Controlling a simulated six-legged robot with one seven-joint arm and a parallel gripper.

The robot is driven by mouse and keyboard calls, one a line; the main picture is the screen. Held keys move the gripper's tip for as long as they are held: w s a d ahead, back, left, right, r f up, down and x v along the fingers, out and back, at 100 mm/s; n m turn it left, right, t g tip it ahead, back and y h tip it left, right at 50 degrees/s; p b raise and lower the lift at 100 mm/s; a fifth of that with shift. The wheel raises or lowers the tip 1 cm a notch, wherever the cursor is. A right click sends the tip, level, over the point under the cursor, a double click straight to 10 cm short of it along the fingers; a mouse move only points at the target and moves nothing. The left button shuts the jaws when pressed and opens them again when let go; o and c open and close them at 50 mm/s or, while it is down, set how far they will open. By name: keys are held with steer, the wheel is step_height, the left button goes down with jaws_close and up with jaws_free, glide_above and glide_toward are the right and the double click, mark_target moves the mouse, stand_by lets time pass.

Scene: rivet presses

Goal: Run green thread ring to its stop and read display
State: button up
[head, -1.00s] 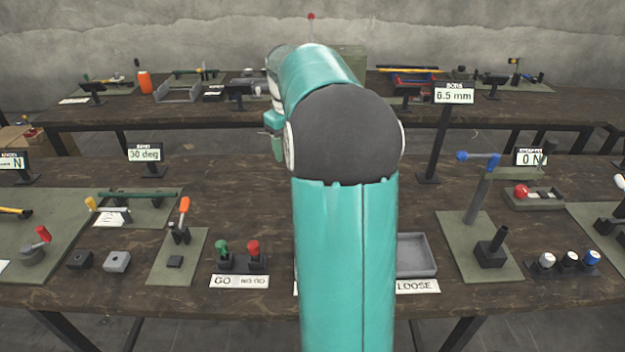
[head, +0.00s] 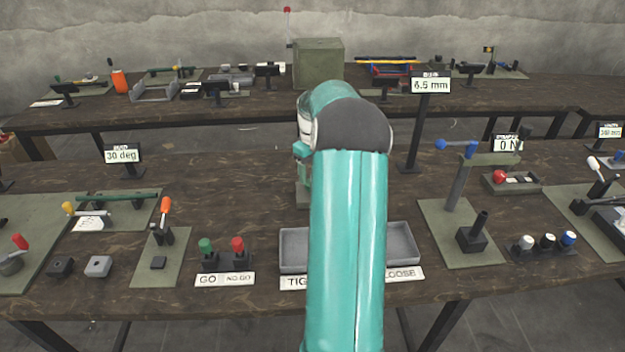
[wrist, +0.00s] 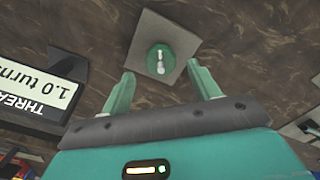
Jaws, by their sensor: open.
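In the wrist view, the round green thread ring (wrist: 160,60) sits on a light grey square block (wrist: 147,37), with a pale stud-like piece at its middle. My gripper (wrist: 164,86) is open and empty. Its two teal fingers point toward the ring, one to each side of it in the picture, and appear apart from it. The display (wrist: 42,92) stands at the left, partly cut off, with a "THREA…" label and the reading "1.0 turn". In the head view my arm hides the ring and most of my gripper.
In the head view, a grey tray (head: 293,263) lies beside my arm, partly hidden. Green and red GO/NO GO gauges (head: 222,250) stand left of it. A tall "6.5 mm" display (head: 431,86) and a lever press (head: 460,190) stand to the right.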

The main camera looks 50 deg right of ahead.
steer(key=shift+f, duration=1.95)
steer(key=c, duration=1)
steer(key=shift+o, duration=0.2)
steer(key=shift+m, duration=1.4)
steer(key=o, duration=1)
steer(key=shift+c, duration=0.2)
